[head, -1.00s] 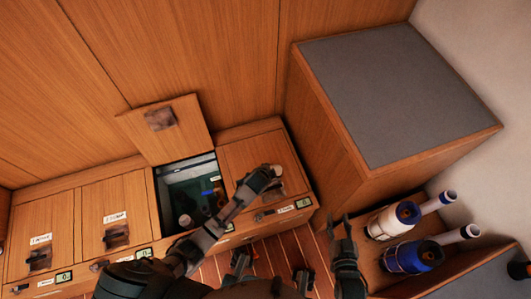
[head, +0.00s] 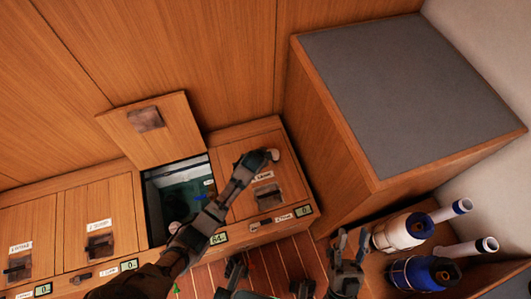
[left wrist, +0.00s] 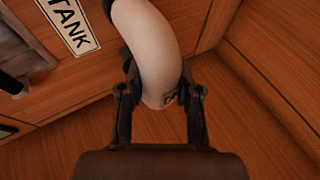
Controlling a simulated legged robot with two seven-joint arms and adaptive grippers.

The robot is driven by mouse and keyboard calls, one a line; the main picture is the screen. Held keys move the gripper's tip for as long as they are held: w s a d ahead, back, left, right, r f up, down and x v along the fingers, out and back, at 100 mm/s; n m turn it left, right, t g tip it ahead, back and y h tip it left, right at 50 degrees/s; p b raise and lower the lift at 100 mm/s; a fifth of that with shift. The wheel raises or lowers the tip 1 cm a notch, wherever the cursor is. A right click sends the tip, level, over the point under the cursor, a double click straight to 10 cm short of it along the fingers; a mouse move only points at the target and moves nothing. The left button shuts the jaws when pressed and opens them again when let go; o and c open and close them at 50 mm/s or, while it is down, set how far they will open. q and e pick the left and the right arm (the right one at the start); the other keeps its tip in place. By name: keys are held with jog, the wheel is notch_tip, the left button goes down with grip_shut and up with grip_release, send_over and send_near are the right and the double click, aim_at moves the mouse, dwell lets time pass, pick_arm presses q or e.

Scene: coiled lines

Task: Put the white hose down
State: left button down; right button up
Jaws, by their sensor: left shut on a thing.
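My left gripper (head: 258,160) is above the closed wooden lid at the right end of the locker row. It is shut on the white hose (left wrist: 150,45). In the left wrist view the pale hose curves up from between the fingertips (left wrist: 160,95).
An open locker (head: 180,192) with a dark interior lies left of the closed lid (head: 240,203). A tall box with a grey top (head: 400,90) stands at the right. Below it are a white coil (head: 400,232) and a blue coil (head: 420,274). A "TANK" label (left wrist: 68,22) shows close by.

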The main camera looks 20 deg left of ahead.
pick_arm(q)
jog(key=shift+r, duration=0.1)
jog(key=c, duration=1.1)
grip_release()
jog(key=shift+c, duration=0.2)
jog(key=o, duration=0.3)
jog(key=shift+o, duration=0.2)
